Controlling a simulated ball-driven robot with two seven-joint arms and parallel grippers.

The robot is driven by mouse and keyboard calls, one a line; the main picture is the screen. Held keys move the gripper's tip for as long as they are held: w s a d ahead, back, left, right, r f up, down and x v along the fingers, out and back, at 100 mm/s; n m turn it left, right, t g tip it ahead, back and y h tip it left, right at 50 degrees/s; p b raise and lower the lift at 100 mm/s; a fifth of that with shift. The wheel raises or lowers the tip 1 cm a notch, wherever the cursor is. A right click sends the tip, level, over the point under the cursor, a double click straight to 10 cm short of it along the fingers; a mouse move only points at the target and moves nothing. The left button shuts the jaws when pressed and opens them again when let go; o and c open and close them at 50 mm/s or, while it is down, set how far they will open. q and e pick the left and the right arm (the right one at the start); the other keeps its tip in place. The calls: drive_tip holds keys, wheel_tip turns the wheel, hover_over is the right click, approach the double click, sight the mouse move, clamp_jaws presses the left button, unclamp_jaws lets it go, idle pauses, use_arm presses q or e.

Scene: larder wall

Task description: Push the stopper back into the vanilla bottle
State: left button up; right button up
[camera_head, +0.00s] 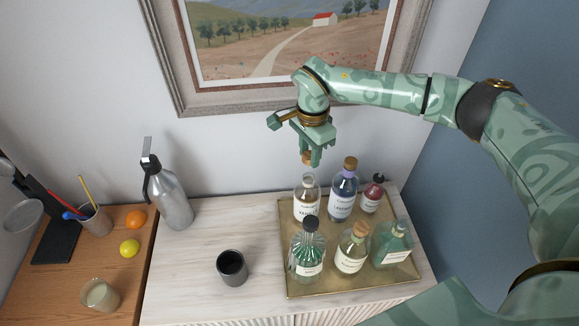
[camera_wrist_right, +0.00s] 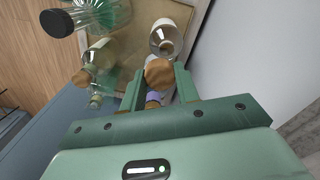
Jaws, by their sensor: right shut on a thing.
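The vanilla bottle (camera_head: 306,205) is clear glass with a pale label. It stands upright and open at the back left of the brass tray (camera_head: 300,284). My right gripper (camera_head: 311,158) is shut on a cork stopper (camera_head: 307,157) and holds it above the bottle's neck, with a gap between. In the right wrist view the stopper (camera_wrist_right: 158,73) sits between the fingertips (camera_wrist_right: 160,82). The clear bottle (camera_wrist_right: 164,40) shows just beyond it, with its open mouth apart from the stopper. My left gripper is in neither view.
A corked lavender bottle (camera_head: 343,195) stands close right of the vanilla bottle, with a small red bottle (camera_head: 372,196) beyond. A green ribbed bottle (camera_head: 306,258) and two other bottles fill the tray's front. A dark cup (camera_head: 232,268) and grey siphon (camera_head: 170,200) stand left.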

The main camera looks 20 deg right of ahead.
drive_tip(key=shift+w+d+f+n, duration=0.15)
drive_tip(key=shift+w+d+n, duration=0.25)
drive_tip(key=shift+w+d, duration=0.2)
drive_tip(key=shift+a+n, duration=0.15)
drive_tip(key=shift+n, duration=0.55)
drive_tip(key=shift+f, duration=0.1)
drive_tip(key=shift+f+b, duration=0.35)
drive_tip(key=shift+b, duration=0.2)
wheel_tip(320, 180, down, 4)
drive_tip(key=b, duration=0.3)
drive_tip(key=shift+r, duration=0.2)
drive_tip(key=shift+f+b, duration=0.5)
drive_tip(key=shift+f, duration=0.35)
drive_tip(key=shift+p, duration=0.45)
